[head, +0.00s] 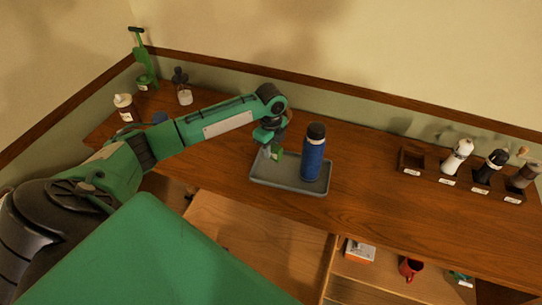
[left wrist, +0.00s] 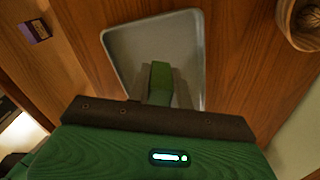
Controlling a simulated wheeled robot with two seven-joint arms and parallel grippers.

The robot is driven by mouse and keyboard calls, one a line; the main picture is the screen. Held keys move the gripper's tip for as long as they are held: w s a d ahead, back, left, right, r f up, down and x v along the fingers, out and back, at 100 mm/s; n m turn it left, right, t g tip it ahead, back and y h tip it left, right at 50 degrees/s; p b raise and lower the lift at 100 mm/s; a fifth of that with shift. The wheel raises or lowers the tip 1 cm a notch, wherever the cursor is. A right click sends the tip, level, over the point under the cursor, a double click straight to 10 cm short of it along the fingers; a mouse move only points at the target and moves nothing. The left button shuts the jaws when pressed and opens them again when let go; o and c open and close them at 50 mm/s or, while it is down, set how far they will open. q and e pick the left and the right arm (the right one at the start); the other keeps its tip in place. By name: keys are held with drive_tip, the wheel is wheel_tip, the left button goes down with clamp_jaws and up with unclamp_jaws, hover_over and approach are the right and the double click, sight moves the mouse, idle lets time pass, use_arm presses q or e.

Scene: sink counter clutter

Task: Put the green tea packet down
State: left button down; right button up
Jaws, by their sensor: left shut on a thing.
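The green tea packet (head: 277,154) is small and green, and my left gripper (head: 271,150) is shut on it. In the left wrist view the packet (left wrist: 161,78) sticks out past the dark edge of my gripper, over the grey tray. The grey tray (head: 262,183) lies on the wooden counter, and the packet is at its back left part. I cannot tell whether the packet touches the tray floor. The tray (left wrist: 118,50) also fills the middle of the left wrist view. My right gripper is not in view.
A blue bottle (head: 313,158) with a dark cap stands upright on the tray, right of the packet. A wooden rack (head: 410,160) with several bottles stands at the right. A red mug (head: 410,268) is on a lower shelf. The counter between tray and rack is clear.

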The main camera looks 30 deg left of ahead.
sight(271, 166)
use_arm(q)
wheel_tip(271, 166, down, 4)
drive_tip(key=shift+f+p, duration=0.25)
drive_tip(key=shift+p, duration=0.25)
drive_tip(key=shift+f, duration=0.35)
drive_tip(key=shift+f, duration=0.15)
drive_tip(key=c, duration=1.3)
unclamp_jaws()
drive_tip(key=shift+o, duration=0.2)
wheel_tip(271, 166, up, 11)
drive_tip(key=b, duration=0.3)
drive_tip(key=shift+r, duration=0.7)
